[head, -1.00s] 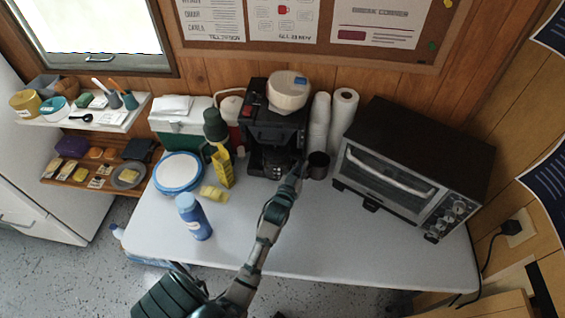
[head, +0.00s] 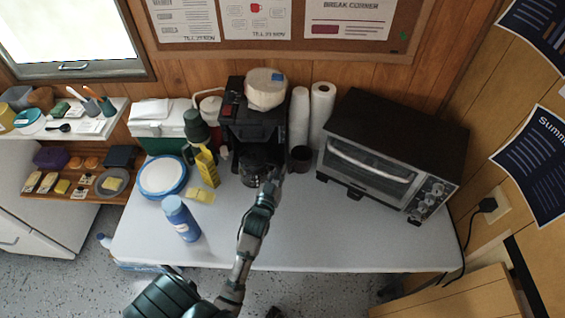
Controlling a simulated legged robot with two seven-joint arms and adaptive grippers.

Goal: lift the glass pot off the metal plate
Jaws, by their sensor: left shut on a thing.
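The glass pot (head: 254,169) is dark and round. It shows at the front of the black coffee maker (head: 251,130), low under its brewing head. The metal plate is hidden beneath the pot and the machine, so I cannot tell whether the pot touches it. My left gripper (head: 273,181) is at the pot's front right side and is shut, apparently on its handle; the fingertips are small and dark here. My right gripper is not in view.
A dark mug (head: 301,159) and white cup stacks (head: 299,120) stand close right of the machine. A toaster oven (head: 390,155) is further right. The white table (head: 330,235) is clear in front.

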